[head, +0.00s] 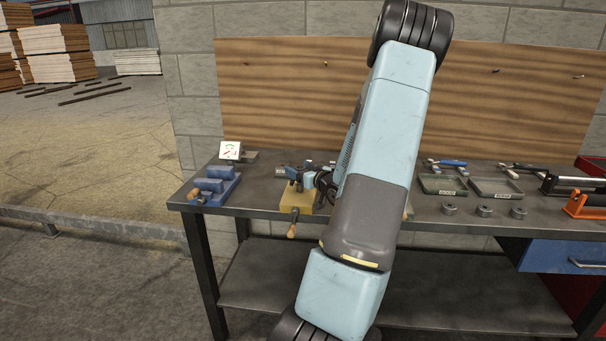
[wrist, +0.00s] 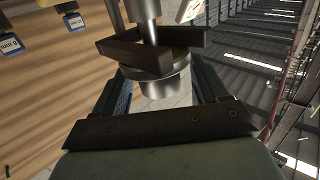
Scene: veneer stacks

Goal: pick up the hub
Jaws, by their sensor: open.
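In the wrist view a shiny metal cylinder, which looks like the hub (wrist: 168,86), lies between the two fingers of my gripper (wrist: 160,72). A dark disc and a dark angular bracket (wrist: 185,37) sit beyond it, with a metal shaft (wrist: 147,12) running through. The fingers stand apart on either side; I cannot tell whether they touch it. In the head view my gripper (head: 326,184) is at the bench, beside a blue and metal fixture (head: 285,171) on a yellow block (head: 296,198). My arm hides part of this spot, and I cannot make out the hub there.
The dark workbench (head: 255,187) carries a blue vise (head: 213,186) and a small white card (head: 230,150) at left. At right are shallow trays (head: 443,184), several small grey cylinders (head: 484,211) and an orange tool (head: 588,205). A wooden board (head: 270,90) stands behind.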

